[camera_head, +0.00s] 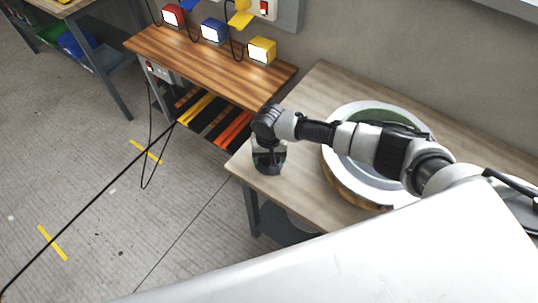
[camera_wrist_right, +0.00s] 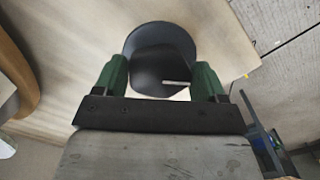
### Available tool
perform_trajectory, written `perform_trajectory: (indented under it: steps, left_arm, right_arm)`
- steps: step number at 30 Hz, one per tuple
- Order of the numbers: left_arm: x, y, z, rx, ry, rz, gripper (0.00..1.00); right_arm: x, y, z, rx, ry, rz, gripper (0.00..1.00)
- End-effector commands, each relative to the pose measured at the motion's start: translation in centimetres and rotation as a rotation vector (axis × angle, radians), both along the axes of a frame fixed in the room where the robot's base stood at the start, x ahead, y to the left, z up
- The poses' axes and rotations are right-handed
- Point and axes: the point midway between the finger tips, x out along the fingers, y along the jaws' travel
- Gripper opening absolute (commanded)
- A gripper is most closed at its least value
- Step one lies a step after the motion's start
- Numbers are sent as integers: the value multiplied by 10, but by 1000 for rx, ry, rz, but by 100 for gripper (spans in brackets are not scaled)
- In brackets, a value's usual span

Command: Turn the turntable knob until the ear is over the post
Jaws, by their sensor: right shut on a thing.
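The turntable (camera_head: 350,181) has a pale round rim, a green middle and a wooden side, and sits on the wooden table. My right forearm passes over it and hides part of it. My right gripper (camera_head: 268,166) points down near the table's left end. In the right wrist view, its green fingers (camera_wrist_right: 162,82) are shut on the black round knob (camera_wrist_right: 160,42), one on each side. A short pale mark shows on the knob. I cannot make out the ear or the post. My left gripper is not in view.
The wooden table (camera_head: 310,92) has bare room behind the gripper and left of the turntable. A slatted wood bench (camera_head: 190,55) with red, blue and yellow boxes stands at the back left. A black cable (camera_head: 95,220) crosses the floor.

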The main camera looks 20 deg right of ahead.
Motion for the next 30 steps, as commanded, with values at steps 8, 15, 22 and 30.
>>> perform_trajectory:
  steps: [8, 15, 22, 30]
  left_arm:
    - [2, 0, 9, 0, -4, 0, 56]
    - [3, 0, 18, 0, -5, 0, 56]
    - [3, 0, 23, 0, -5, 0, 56]
    - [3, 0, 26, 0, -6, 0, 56]
  right_arm:
    - [-1, -1, 2, 1, 3, 147, 48]
    - [-1, -2, 2, 2, 3, 364, 48]
    - [0, -4, 1, 1, 2, 577, 48]
    - [1, -5, 1, 0, 0, 781, 48]
